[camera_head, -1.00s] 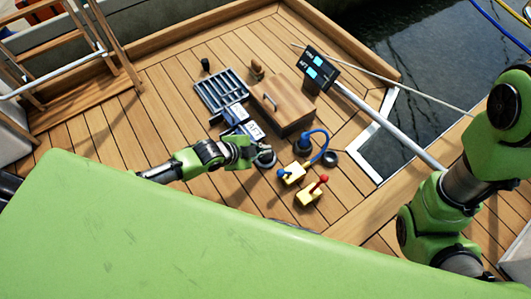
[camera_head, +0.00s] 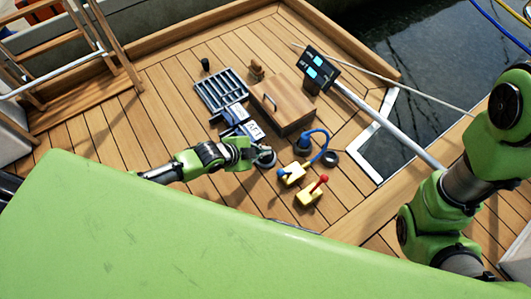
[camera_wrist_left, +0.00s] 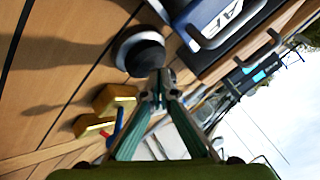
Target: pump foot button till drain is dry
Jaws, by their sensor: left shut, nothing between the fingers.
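The foot button, a round dark dome in a grey ring (camera_head: 266,158), sits on the deck just beyond my left gripper (camera_head: 252,154). In the left wrist view the button (camera_wrist_left: 139,52) lies just past my closed left fingertips (camera_wrist_left: 160,85); whether they touch it I cannot tell. The left gripper is shut and empty. A slatted dark drain grate (camera_head: 220,91) lies further back on the deck; water in it cannot be made out. My right arm shows at the right, but its gripper is out of view.
A blue and white unit marked AFT (camera_head: 240,124) stands behind the button. A wooden box (camera_head: 283,104), a display panel (camera_head: 318,68) and yellow valves with blue (camera_head: 291,172) and red (camera_head: 312,192) handles are close by. Left foreground deck is clear.

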